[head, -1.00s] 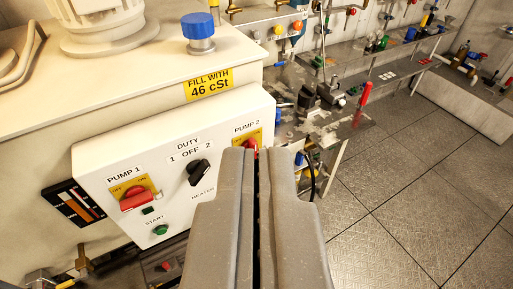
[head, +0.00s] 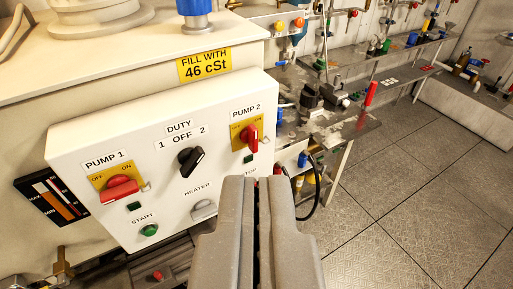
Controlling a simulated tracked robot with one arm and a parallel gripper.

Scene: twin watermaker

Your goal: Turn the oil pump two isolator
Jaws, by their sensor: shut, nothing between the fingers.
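The pump 2 isolator (head: 251,137) is a red rotary handle on a yellow plate under the "PUMP 2" label, at the upper right of the white control panel (head: 90,140). Its handle stands roughly upright, slightly tilted. My gripper (head: 256,182) is shut and empty. Its fingertips show below the isolator in the picture, apart from it, and cover the panel's lower right part. The pump 1 isolator (head: 119,189) is a similar red handle lying nearly level on its yellow plate.
A black duty selector (head: 190,162) sits mid-panel, with a grey heater knob (head: 203,209) and a green start button (head: 149,230) below. A cluttered workbench (head: 350,127) stands right of the panel. The tiled floor (head: 400,200) at right is clear.

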